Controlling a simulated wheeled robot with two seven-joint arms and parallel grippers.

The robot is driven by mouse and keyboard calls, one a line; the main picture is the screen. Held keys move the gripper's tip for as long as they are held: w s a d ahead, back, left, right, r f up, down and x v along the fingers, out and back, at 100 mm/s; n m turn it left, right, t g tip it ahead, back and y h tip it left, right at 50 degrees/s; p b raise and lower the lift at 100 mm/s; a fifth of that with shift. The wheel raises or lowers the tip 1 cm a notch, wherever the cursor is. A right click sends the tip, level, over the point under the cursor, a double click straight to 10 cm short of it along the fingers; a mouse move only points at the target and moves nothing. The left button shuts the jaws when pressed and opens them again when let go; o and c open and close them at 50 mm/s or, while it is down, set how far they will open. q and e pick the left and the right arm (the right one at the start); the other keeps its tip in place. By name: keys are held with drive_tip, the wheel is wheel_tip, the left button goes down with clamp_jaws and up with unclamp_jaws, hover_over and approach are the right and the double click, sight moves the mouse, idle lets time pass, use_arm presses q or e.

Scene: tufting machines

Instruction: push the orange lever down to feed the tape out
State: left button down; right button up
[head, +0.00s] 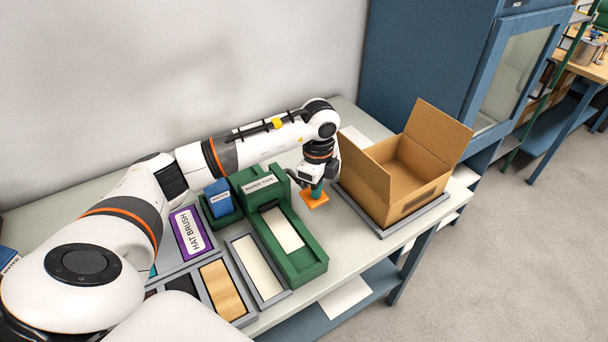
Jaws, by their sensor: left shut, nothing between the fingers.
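The green tape dispenser (308,262) stands on the table, with a white label on its top and a pale strip of tape lying along its channel. The orange lever (314,201) sticks out on the dispenser's right side, low and near the open box. My left gripper (316,188) points down right above the lever, with its fingers shut and empty. The fingertips are at or just over the lever's top; I cannot tell whether they touch. The lever's link to the dispenser is hidden. My right gripper is out of view.
An open cardboard box (407,185) on a grey tray stands close right of my left gripper. A blue block (218,197), a purple "HAT BRUSH" box (190,232) and trays with pale and tan strips (223,289) lie left of the dispenser. A blue cabinet (415,55) stands behind.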

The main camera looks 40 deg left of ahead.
sight(316, 201)
use_arm(q)
drive_tip(key=shift+s+d+f+b, duration=0.15)
drive_tip(key=shift+f+b, duration=0.65)
drive_tip(key=shift+f, duration=0.8)
drive_tip(key=shift+f+b, duration=0.5)
drive_tip(key=shift+f, duration=0.1)
drive_tip(key=shift+r, duration=0.1)
drive_tip(key=shift+r+p, duration=2.2)
drive_tip(key=shift+r, duration=0.5)
wheel_tip(316, 201, up, 8)
drive_tip(key=p, duration=0.5)
drive_tip(key=shift+f, duration=0.25)
